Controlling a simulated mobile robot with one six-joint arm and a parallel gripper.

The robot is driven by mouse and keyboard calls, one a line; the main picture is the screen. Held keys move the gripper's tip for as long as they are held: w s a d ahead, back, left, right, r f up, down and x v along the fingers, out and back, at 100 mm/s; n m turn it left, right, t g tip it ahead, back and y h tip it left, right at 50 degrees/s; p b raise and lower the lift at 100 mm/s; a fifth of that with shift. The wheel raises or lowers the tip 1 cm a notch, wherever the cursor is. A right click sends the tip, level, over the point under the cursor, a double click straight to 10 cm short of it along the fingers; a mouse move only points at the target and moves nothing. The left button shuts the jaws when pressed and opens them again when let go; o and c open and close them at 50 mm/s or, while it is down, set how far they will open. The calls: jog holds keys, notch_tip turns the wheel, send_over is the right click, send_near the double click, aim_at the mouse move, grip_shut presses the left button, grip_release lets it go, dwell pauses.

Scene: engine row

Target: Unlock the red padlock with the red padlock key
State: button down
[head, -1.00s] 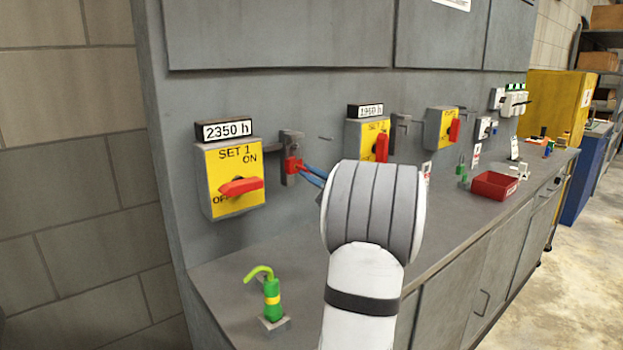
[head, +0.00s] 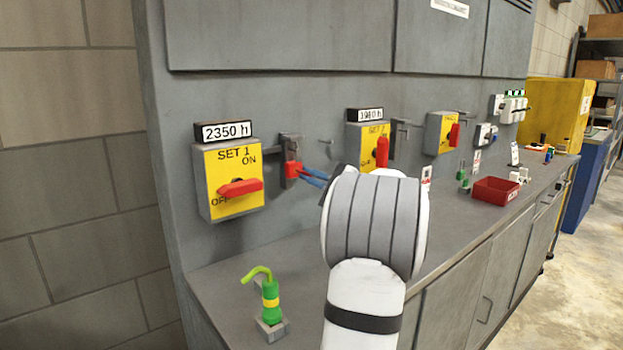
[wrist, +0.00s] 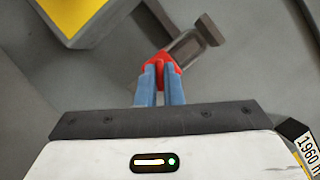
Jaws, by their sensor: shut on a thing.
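My gripper (wrist: 159,84) is shut on a small red piece (wrist: 161,68) with its blue fingers. That red piece is right at a brown-grey hasp (wrist: 188,47) on the panel. In the head view the red piece (head: 292,170) shows at the hasp (head: 289,147), right of the SET 1 switch box, with my gripper (head: 302,171) reaching it from the right. The padlock and its key cannot be told apart: the red piece may be one or both. The keyhole and shackle cannot be made out.
The yellow SET 1 box (head: 220,165) has its red handle (head: 240,187) horizontal. A green bottle-like thing with a curved top (head: 270,300) stands on the bench (head: 225,283). Further right are more switch boxes (head: 438,134), a red tray (head: 495,191) and small green items (head: 462,176).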

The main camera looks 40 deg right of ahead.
jog(key=shift+f+b, duration=0.8)
jog(key=shift+f, duration=0.15)
dwell(0.7)
jog(key=shift+s+a+b, duration=0.15)
jog(key=shift+s+b, duration=0.2)
jog(key=shift+s, duration=0.9)
jog(key=shift+s+a+b, duration=0.1)
jog(key=shift+s+b, duration=0.25)
jog(key=shift+s, duration=0.9)
jog(key=shift+r, duration=0.1)
